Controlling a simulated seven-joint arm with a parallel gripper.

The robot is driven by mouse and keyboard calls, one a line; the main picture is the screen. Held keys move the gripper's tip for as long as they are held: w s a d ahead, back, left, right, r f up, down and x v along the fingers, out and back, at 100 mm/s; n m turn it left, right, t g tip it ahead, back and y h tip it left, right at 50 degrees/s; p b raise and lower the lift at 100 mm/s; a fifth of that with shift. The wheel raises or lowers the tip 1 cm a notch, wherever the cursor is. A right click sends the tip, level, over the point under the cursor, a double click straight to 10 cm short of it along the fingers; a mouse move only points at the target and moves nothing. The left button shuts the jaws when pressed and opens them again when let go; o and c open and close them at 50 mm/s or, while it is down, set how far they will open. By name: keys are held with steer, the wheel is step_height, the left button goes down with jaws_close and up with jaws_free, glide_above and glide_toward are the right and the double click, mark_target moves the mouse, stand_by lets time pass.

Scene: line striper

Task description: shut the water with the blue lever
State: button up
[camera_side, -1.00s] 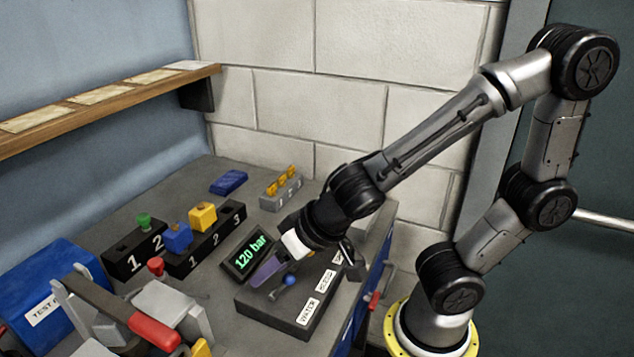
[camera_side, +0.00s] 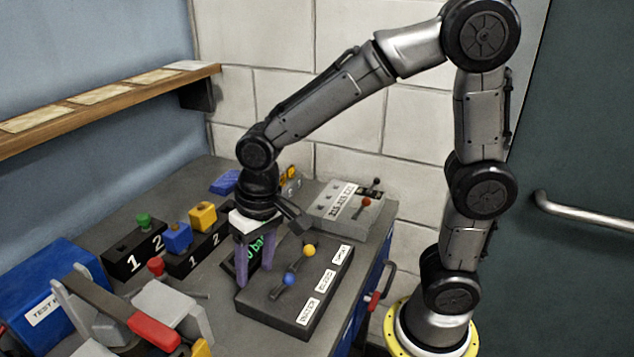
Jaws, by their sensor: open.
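The blue lever (camera_side: 288,280) has a round blue knob on a short dark rod. It leans on the dark valve panel (camera_side: 270,311), beside the label that reads WATER (camera_side: 308,311). A lever with a yellow knob (camera_side: 309,250) stands further back on the same panel. My gripper (camera_side: 255,277) points down over the panel's left part, its two purple fingers apart and nothing between them. The blue knob is to the right of the fingers and looks clear of them. The pressure display (camera_side: 262,247) is mostly hidden behind the fingers.
A grey box with small levers (camera_side: 345,205) stands behind the panel. Numbered dark blocks (camera_side: 135,255) with coloured plugs are on the left. A clamp with a red handle (camera_side: 155,334) and a blue box (camera_side: 45,295) are at front left.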

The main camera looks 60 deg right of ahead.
steer(key=shift+w+f+g, duration=0.15)
steer(key=shift+w+g, duration=0.2)
steer(key=shift+g, duration=0.25)
step_height(320, 180, up, 14)
steer(key=d+r, duration=0.1)
steer(key=s+d+r+t, duration=0.1)
steer(key=s+d+t, duration=0.1)
steer(key=s+d, duration=0.45)
steer(key=s+d+f+n+t, duration=0.2)
steer(key=s+f+t, duration=0.1)
steer(key=s+f, duration=0.5)
steer(key=w+d+f+n+t+h, duration=0.1)
steer(key=w+d+n, duration=0.1)
steer(key=w, duration=0.1)
steer(key=w+d+f+n+t+h, duration=0.1)
steer(key=w+f+n, duration=0.1)
steer(key=w, duration=0.1)
steer(key=w+d+f+n+t+h, duration=0.1)
steer(key=w+d+n, duration=0.1)
steer(key=w, duration=0.1)
steer(key=shift+w+d+f+t+h, duration=0.25)
steer(key=shift+d+t+h, duration=0.05)
steer(key=shift+d, duration=0.05)
steer(key=shift+f, duration=0.85)
steer(key=shift+r, duration=1.25)
steer(key=r, duration=0.5)
steer(key=shift+s+a+r, duration=0.2)
steer(key=shift+s+a, duration=0.1)
steer(key=shift+a, duration=0.1)
